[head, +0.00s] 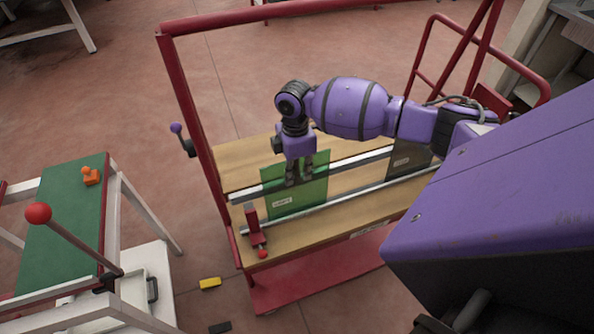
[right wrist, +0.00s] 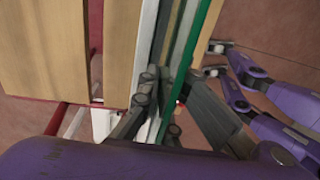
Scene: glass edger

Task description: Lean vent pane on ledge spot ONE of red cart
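The green see-through pane (head: 314,190), with a small pale label too small to read, stands at a tilt on the left part of the red cart (head: 272,286), along its metal rails. In the right wrist view the pane shows as a green edge (right wrist: 197,45) running between my fingers. My right gripper (head: 299,178) is at the pane's upper part; in its wrist view the fingers (right wrist: 168,88) stand apart on either side of the pane, with a gap on the left. The spot's marking is not readable.
A dark pane (head: 408,157) stands farther right on the cart. A red stop with a ball (head: 256,232) is at the cart's near left. A green-topped table (head: 62,222) with an orange object (head: 91,176) stands at left. A yellow block (head: 210,283) lies on the floor.

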